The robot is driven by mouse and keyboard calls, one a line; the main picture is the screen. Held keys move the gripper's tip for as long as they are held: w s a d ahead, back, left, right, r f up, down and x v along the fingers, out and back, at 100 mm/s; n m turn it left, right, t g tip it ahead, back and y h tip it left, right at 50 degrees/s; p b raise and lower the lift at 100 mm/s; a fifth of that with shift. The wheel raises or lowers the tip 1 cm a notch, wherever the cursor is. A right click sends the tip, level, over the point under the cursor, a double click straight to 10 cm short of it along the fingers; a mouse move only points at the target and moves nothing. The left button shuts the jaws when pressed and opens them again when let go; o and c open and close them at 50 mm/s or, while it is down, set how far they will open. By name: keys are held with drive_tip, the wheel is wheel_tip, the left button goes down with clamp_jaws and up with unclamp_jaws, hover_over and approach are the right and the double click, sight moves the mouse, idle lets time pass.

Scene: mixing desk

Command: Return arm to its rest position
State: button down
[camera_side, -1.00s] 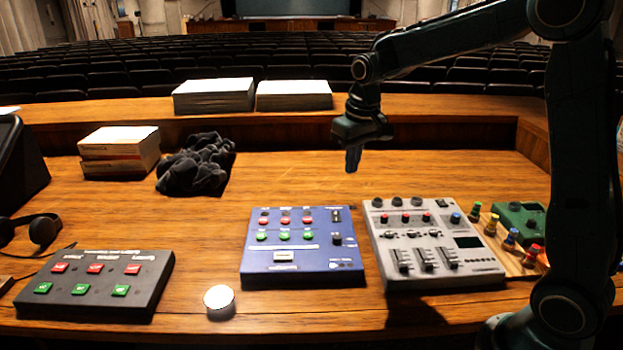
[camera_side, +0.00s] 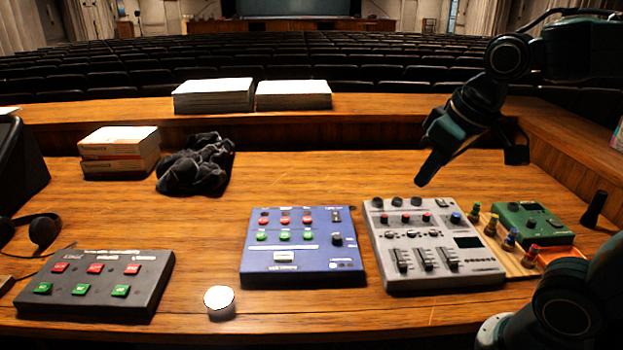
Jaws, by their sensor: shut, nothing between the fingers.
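My gripper (camera_side: 424,176) is shut and empty. It hangs in the air above the back edge of the grey mixer (camera_side: 415,262), tilted with its tip toward the lower left. It appears apart from the mixer. My arm reaches in from the right side of the view.
A blue button box (camera_side: 300,270), a black button box (camera_side: 95,310) and a white round piece (camera_side: 219,300) are on the desk. A green box (camera_side: 540,222) and coloured pegs (camera_side: 491,225) stand right. Dark cloth (camera_side: 196,165), books (camera_side: 118,150) and headphones (camera_side: 42,230) lie left.

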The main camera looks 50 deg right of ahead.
drive_tip(key=s+a+f+t, duration=0.1)
drive_tip(key=s, duration=0.5)
drive_tip(key=shift+s+f+n, duration=0.25)
drive_tip(key=shift+f+n, duration=0.05)
drive_tip(key=shift+f, duration=0.1)
drive_tip(key=c, duration=2.2)
unclamp_jaws()
